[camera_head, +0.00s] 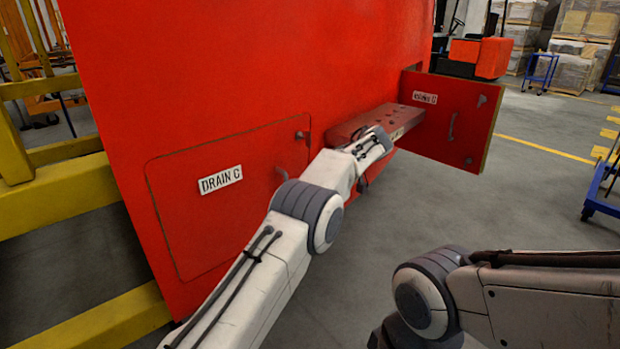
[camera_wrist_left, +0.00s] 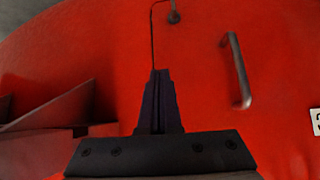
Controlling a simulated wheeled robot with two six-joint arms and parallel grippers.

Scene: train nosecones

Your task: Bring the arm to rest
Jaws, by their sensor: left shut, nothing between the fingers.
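My left arm (camera_head: 290,235) reaches up from the bottom of the head view to the red nosecone. Its wrist (camera_head: 370,148) is in front of the drawer-like red shelf (camera_head: 362,124). In the head view my left gripper is mostly hidden behind the wrist. In the left wrist view my left gripper (camera_wrist_left: 158,75) is shut and empty, pointing at a red surface with a handle (camera_wrist_left: 238,72) and a latch (camera_wrist_left: 173,16). I cannot tell if the fingertips touch it. My right arm (camera_head: 480,295) is folded at the lower right; its gripper is out of view.
An open red door (camera_head: 455,125) juts out to the right. Yellow rails (camera_head: 60,210) stand at the left, a blue cart (camera_head: 605,190) at the right. The floor between is clear.

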